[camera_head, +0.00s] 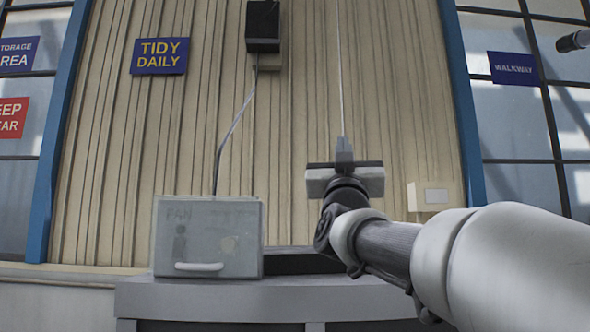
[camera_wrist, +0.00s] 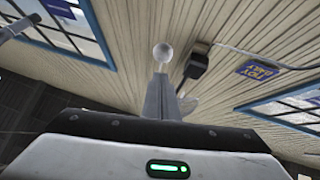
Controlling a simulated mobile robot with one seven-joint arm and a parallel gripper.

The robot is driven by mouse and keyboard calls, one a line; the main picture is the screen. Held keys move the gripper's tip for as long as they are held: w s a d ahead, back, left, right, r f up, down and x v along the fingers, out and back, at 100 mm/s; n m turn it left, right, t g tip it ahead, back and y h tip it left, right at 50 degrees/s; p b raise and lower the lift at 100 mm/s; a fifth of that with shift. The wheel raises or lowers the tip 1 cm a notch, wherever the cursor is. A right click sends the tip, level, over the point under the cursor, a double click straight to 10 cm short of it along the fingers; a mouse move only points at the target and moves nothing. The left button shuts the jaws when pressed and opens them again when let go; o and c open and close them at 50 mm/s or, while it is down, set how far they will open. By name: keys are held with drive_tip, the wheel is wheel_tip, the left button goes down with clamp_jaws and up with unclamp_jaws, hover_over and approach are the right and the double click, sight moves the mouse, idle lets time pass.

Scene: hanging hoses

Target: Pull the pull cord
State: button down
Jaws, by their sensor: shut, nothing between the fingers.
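The pull cord (camera_head: 340,75) is a thin pale line hanging down from the top edge of the head view to the tips of my gripper (camera_head: 343,148). In the wrist view a round whitish knob (camera_wrist: 162,53) appears just beyond the tips of my gripper (camera_wrist: 161,82). It looks like the cord's end; the cord itself is not clear there. The fingers point upward and are closed together with nothing between them. Whether the tips touch the knob, I cannot tell. In the head view the knob cannot be made out.
A grey box marked FAN (camera_head: 208,235) with a handle stands on the grey counter (camera_head: 210,298), left of my arm. A cable (camera_head: 234,125) runs up from it to a black wall box (camera_head: 263,22). A small white wall box (camera_head: 430,196) is right of my gripper.

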drive_tip(key=shift+w+d+f, duration=0.1)
drive_tip(key=shift+w+f, duration=0.2)
drive_tip(key=shift+w, duration=0.15)
wheel_tip(320, 180, down, 4)
drive_tip(key=b, duration=0.4)
drive_tip(key=shift+f+b, duration=0.15)
drive_tip(key=shift+b, duration=0.25)
idle(0.9)
